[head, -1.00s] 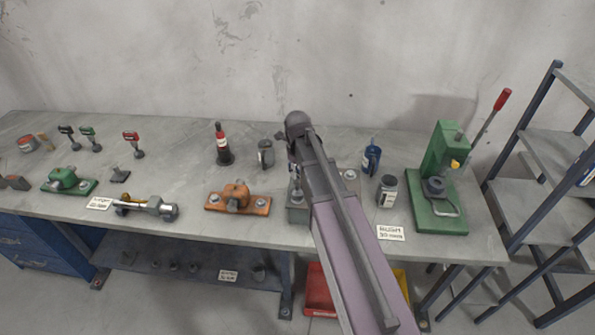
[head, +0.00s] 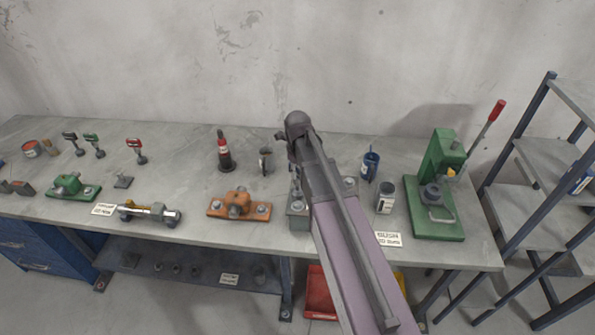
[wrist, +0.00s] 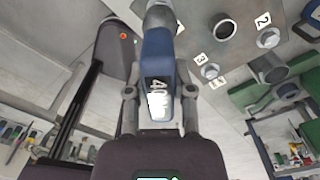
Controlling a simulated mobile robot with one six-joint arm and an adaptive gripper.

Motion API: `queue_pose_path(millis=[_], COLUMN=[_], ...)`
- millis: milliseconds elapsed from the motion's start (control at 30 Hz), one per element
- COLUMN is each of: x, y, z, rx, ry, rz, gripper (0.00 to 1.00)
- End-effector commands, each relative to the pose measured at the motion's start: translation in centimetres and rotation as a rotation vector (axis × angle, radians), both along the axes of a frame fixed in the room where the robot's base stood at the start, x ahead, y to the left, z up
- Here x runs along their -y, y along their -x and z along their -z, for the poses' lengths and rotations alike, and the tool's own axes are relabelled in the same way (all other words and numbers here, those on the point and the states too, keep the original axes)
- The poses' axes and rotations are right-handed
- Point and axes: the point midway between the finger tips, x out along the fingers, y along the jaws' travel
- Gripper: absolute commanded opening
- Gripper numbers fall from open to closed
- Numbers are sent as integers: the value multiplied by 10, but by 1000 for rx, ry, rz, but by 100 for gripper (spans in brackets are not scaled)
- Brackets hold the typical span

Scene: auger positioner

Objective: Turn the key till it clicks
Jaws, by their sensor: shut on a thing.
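My gripper (wrist: 160,94) is shut on a blue key (wrist: 156,52) with a white "40" label on its handle. One finger is on each side of the handle. The key's grey shank runs away from the gripper toward a grey plate (wrist: 232,52) with numbered bolts. Bolt 2 (wrist: 267,38) and bolt 3 (wrist: 209,71) show to the right of the key. I cannot tell whether the key's tip sits on a bolt. In the head view my arm hides the gripper and the key; only part of the grey fixture (head: 299,219) shows beside it.
An orange fixture (head: 239,204) stands left of the grey one, and a green press (head: 436,200) to the right. A grey can (head: 385,198) and a blue container (head: 370,165) stand close to my arm. Red, green and black keys stand at the left back.

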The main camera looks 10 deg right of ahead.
Motion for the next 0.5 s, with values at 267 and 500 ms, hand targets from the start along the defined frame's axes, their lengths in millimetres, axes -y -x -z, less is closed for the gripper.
queue_pose_path(millis=[267,500], x=[0,0], y=[0,0], z=[-13,-15], rx=[0,0], ry=[0,0], rz=[0,0], gripper=[0,0])
